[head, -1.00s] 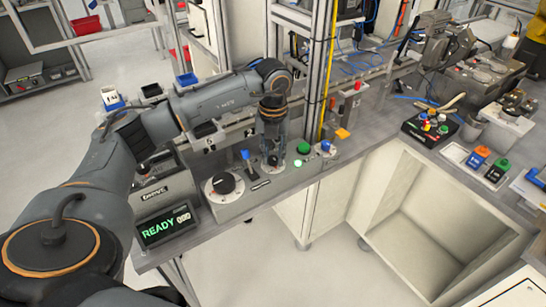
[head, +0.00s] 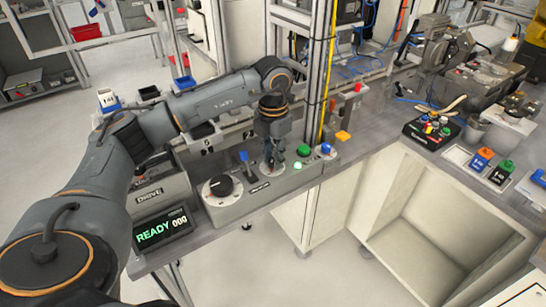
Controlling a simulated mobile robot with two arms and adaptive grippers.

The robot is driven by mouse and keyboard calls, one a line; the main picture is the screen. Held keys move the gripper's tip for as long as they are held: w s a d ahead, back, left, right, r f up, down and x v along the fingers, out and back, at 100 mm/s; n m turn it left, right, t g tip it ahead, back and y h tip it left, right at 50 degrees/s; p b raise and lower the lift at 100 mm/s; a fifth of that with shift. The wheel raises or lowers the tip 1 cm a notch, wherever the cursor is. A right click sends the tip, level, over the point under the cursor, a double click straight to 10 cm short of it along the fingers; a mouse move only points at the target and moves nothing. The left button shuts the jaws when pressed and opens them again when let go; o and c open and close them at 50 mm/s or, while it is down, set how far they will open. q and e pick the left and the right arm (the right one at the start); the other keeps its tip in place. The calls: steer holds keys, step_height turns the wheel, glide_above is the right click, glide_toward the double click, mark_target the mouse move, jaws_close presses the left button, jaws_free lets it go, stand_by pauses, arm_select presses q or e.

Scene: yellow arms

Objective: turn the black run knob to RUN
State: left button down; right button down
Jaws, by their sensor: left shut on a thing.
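A grey control panel (head: 245,207) lies along the bench edge. My left gripper (head: 272,164) points down at a small round dial with a pale plate (head: 263,170) on this panel. Its fingers are shut on the small black knob there, which they mostly hide, so I cannot read where it points. A larger black knob (head: 221,186) on a white dial stands to the left, apart from the gripper. My right gripper is not in view.
A blue-topped lever (head: 245,160) stands just left of the gripper. A green button (head: 303,150), a small lit green lamp (head: 297,166) and a blue button (head: 325,148) are just right. A metal post (head: 318,90) rises behind. Open floor lies in front.

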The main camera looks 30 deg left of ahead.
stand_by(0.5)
arm_select(q)
steer(key=c, duration=1.1)
jaws_free()
step_height(320, 180, up, 12)
steer(key=shift+r, duration=0.1)
